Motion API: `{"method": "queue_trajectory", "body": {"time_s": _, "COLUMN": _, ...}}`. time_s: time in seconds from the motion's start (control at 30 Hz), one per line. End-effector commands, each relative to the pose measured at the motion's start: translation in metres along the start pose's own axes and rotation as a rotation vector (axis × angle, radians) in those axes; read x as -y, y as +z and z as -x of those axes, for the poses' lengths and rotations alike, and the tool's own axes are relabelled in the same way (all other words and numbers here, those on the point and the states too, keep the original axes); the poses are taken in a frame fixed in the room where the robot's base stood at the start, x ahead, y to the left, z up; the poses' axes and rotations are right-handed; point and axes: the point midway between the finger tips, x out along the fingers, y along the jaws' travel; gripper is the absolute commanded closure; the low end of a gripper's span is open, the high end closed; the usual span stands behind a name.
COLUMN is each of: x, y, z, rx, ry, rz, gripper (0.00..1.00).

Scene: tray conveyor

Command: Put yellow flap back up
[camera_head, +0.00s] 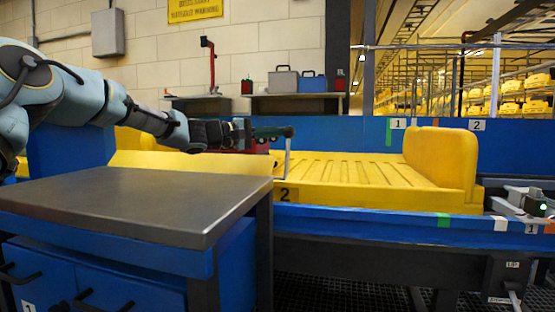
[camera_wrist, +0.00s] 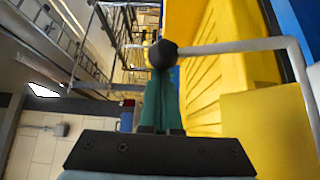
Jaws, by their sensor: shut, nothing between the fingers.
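A large yellow tray (camera_head: 350,172) lies on the blue conveyor, with its right end wall (camera_head: 440,160) upright. At its left end a yellow flap (camera_head: 190,162) lies low and sloping, partly behind the grey table. My gripper (camera_head: 288,132) is shut and empty above the tray's left end, its green fingers pointing right. In the wrist view the closed fingers (camera_wrist: 163,90) point at a black ball knob (camera_wrist: 163,54) on a bent grey rod (camera_wrist: 240,46); whether they touch it I cannot tell. The rod also shows below my gripper in the head view (camera_head: 288,158).
A dark-topped table (camera_head: 130,200) over blue drawers stands in front of the flap. The blue conveyor rail (camera_head: 400,222) runs along the tray's front, with a small device (camera_head: 530,202) at the right. A back shelf holds cases (camera_head: 284,82).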

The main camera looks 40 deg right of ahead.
Motion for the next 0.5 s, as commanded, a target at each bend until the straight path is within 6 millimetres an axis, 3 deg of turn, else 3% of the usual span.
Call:
{"method": "queue_trajectory", "body": {"time_s": 0.03, "x": 0.011, "y": 0.003, "z": 0.001, "rx": 0.003, "ry": 0.017, "rz": -0.021, "gripper": 1.0}}
{"method": "queue_trajectory", "body": {"time_s": 0.5, "x": 0.002, "y": 0.022, "z": 0.017, "rx": 0.002, "ry": 0.175, "rz": -0.214, "gripper": 1.0}}
